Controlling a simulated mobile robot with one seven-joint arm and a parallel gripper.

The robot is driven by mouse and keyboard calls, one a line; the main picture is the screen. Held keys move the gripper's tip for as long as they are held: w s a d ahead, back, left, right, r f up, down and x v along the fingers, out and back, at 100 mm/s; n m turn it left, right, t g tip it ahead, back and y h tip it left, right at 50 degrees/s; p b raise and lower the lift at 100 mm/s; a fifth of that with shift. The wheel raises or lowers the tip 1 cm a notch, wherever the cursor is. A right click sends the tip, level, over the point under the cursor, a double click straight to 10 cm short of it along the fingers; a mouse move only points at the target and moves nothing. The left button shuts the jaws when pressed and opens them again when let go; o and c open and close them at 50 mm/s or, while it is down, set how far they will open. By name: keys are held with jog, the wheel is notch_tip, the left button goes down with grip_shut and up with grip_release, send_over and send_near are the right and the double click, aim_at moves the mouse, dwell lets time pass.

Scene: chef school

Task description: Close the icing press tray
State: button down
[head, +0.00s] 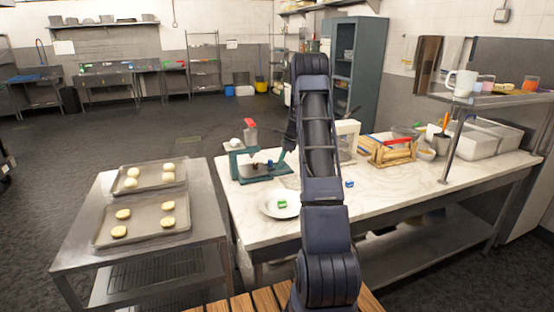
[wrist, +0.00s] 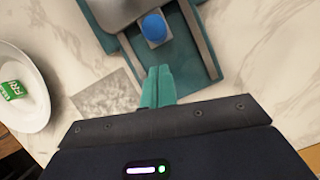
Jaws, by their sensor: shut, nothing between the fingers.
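The icing press (head: 240,165) is a teal frame with a red-topped part, standing on the left end of the marble counter. In the wrist view its teal tray (wrist: 190,68) lies between grey rails, its near end sticking out from under the rounded grey body. A round blue piece (wrist: 154,27) sits on a small pale pad on the tray. My gripper (wrist: 158,72) has its teal fingers together and empty, close beside the tray's near left corner. I cannot tell whether they touch. In the head view my arm hides part of the press's right side.
A white plate (head: 268,205) with a green block (head: 282,204) lies in front of the press. A small blue block (head: 349,183) and a wooden crate (head: 383,152) stand to the right. Trays of rolls (head: 100,238) fill the left steel table. The counter's front middle is clear.

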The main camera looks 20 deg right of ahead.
jog(key=shift+d+v, duration=0.45)
jog(key=shift+v, duration=4.95)
jog(key=s+a+r+n+h, duration=0.1)
jog(key=s+a+r+n, duration=0.4)
jog(key=s+a+r, duration=0.5)
jog(key=s+a+r+n+t+h, duration=0.1)
jog(key=s+a+r+n, duration=0.25)
jog(key=s, duration=0.35)
jog(key=s+a+r+n, duration=0.2)
jog(key=s+a+r, duration=0.15)
jog(key=s, duration=0.35)
jog(key=s+a+f+n, duration=0.1)
jog(key=s+a+n, duration=0.1)
jog(key=s, duration=0.7)
jog(key=s+a+f+n+t+h, duration=0.1)
jog(key=s+a+n, duration=0.1)
jog(key=s+n, duration=0.3)
jog(key=s+a+n+t+h, duration=0.1)
jog(key=s+a+n, duration=0.1)
jog(key=s, duration=1.1)
jog(key=shift+f+n, duration=0.4)
jog(key=shift+n, duration=0.35)
